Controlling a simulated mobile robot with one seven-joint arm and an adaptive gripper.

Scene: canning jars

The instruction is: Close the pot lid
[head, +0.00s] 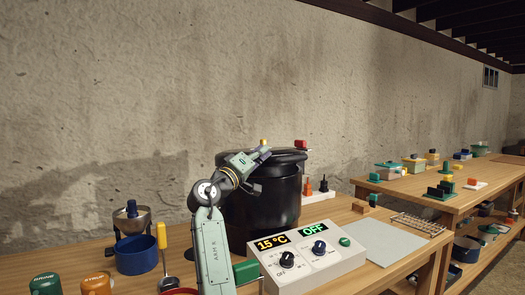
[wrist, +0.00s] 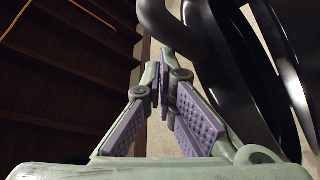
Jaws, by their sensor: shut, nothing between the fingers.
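The large black pot (head: 285,205) stands on the wooden bench beside the wall. Its black lid (head: 288,156) lies over the pot's top; I cannot tell whether it is fully seated. My gripper (head: 264,151) is at the lid's left side, partly covering the lid and pot rim. In the wrist view my gripper (wrist: 164,62) has its purple-padded fingers together at the tips, holding nothing. A curved black handle (wrist: 170,28) is close beside the fingertips; whether they touch is unclear. Glossy black curved surfaces fill the right of that view.
A control box (head: 315,257) reading 15 °C and OFF stands in front of the pot. A blue pot (head: 136,254), a yellow-handled ladle (head: 162,240) and lidded jars (head: 46,284) crowd the left. A grey mat (head: 380,242) lies right.

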